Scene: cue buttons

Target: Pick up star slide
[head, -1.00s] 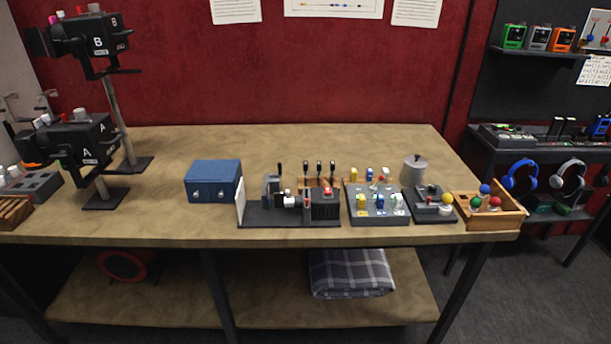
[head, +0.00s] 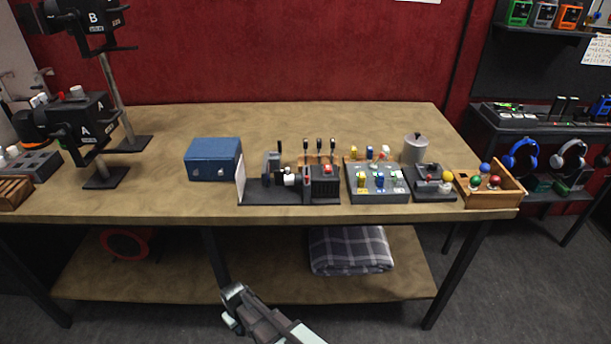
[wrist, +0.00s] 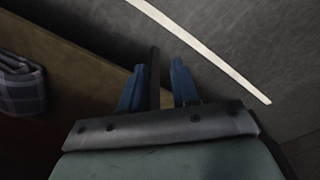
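I cannot make out a star slide in either view; no star marking is legible at this size. A dark device with a white upright panel (head: 240,181) stands at the middle of the table's front. My gripper (head: 232,296) is low in the head view, in front of the lower shelf and below the tabletop, away from the table's objects. In the wrist view its two blue fingers (wrist: 158,84) stand apart, with nothing seen held. A dark bar shows in the gap between them, apparently a table leg behind.
A blue box (head: 213,159) sits left of the device. Right of it are a grey button panel (head: 376,194), a metal canister (head: 415,149) and a wooden tray (head: 487,201) with coloured balls. Lamps A (head: 76,127) and B stand left. A plaid blanket (head: 350,250) lies on the lower shelf.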

